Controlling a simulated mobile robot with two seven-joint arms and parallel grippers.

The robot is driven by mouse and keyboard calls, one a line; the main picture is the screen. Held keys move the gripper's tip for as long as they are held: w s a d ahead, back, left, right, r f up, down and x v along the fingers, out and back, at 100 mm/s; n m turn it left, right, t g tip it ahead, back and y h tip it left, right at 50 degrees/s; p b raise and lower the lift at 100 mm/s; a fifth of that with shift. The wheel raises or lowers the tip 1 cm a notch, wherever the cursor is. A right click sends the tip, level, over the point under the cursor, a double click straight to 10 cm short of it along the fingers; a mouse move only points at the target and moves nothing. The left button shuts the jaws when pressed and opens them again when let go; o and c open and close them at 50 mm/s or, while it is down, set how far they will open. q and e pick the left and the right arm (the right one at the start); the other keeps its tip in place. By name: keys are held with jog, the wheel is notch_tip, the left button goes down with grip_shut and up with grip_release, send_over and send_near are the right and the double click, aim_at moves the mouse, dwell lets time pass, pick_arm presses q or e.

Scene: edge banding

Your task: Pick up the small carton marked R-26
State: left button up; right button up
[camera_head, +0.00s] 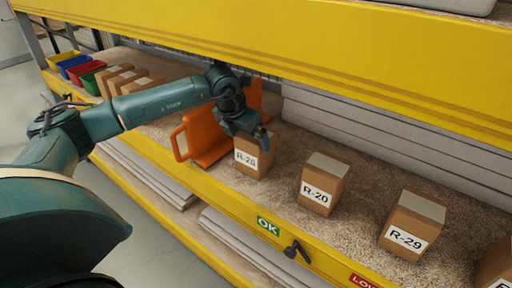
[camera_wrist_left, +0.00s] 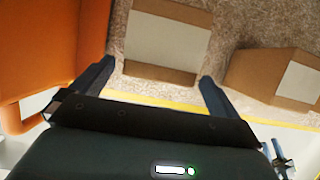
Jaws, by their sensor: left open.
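A small brown carton (camera_head: 252,163) stands on the speckled shelf. Its white front label starts "R-2"; the last digit is small and looks like 6 or 8. My left gripper (camera_head: 258,138) is over the top of this carton and hides part of it. In the left wrist view, the open fingers (camera_wrist_left: 156,78) lie to either side of the near edge of a carton (camera_wrist_left: 165,72) with a pale top strip. I see no finger pressing on it. My right gripper is not in view.
An orange holder (camera_head: 203,138) stands just left of the carton. Cartons R-20 (camera_head: 322,188) and R-29 (camera_head: 411,228) stand to the right, spaced apart. A yellow beam (camera_head: 300,40) runs above; pale stacked boards (camera_head: 390,135) lie behind. Coloured bins (camera_head: 75,68) and more cartons are far left.

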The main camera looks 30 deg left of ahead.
pick_arm(q)
jog(key=w, duration=0.3)
jog(key=shift+d, duration=0.15)
jog(key=shift+p+x, duration=0.3)
jog(key=shift+x, duration=2.25)
jog(key=shift+c, duration=0.4)
jog(key=shift+r, duration=0.1)
jog(key=c, duration=1.1)
